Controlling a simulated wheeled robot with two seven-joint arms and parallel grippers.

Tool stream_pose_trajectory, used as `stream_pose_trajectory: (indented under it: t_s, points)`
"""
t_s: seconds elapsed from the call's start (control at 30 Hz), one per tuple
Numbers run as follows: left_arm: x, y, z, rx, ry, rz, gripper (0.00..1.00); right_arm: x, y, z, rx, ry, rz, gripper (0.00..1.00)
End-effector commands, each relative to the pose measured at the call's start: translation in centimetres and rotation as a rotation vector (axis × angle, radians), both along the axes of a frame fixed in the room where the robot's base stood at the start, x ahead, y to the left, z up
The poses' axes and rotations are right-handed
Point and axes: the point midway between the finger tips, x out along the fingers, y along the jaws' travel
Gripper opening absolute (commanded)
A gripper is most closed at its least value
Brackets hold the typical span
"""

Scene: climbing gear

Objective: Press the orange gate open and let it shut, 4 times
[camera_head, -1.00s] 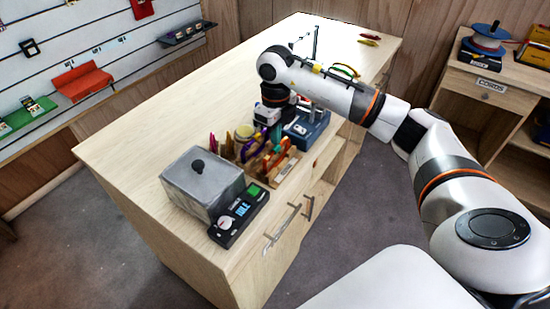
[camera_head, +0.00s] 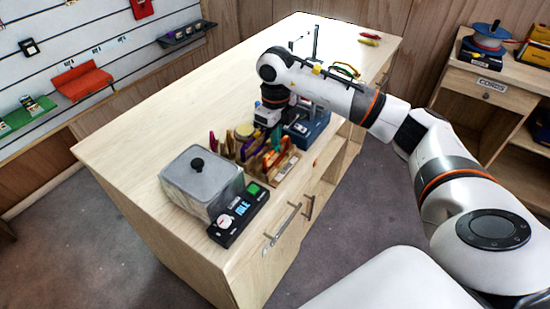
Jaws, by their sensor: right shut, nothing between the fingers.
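A wooden rack (camera_head: 289,170) on the bench holds several upright coloured carabiners. An orange piece (camera_head: 276,139) stands among them, just below my right gripper; it is too small to tell whether it is the gate or whether it is open. A purple piece (camera_head: 254,146) stands beside it. My right gripper (camera_head: 265,124) points down over the far side of the rack. It is shut and holds nothing; its tips are small and partly hidden, so I cannot tell whether they touch anything. My left gripper is out of view.
A grey lidded box (camera_head: 202,180) and a black device (camera_head: 238,215) reading IDLE stand at the bench's near end. A blue block (camera_head: 309,129) stands right of the gripper. The bench's left side (camera_head: 150,130) is clear.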

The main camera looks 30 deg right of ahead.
Motion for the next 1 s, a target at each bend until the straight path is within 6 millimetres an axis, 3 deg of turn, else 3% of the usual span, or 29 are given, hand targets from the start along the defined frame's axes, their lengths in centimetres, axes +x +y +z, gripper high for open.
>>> stream_pose_trajectory:
  t_s: [0.6,0.77,1.0]
  points:
    - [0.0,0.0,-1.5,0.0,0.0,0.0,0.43,-0.1,0.0,-2.2,0.0,0.003,0.0,0.0]
    - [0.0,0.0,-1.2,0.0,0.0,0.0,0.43,-0.1,0.0,-1.8,0.0,0.003,0.001,0.0]
    - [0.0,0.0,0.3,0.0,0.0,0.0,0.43,-0.1,0.0,0.5,0.0,0.003,0.001,0.0]
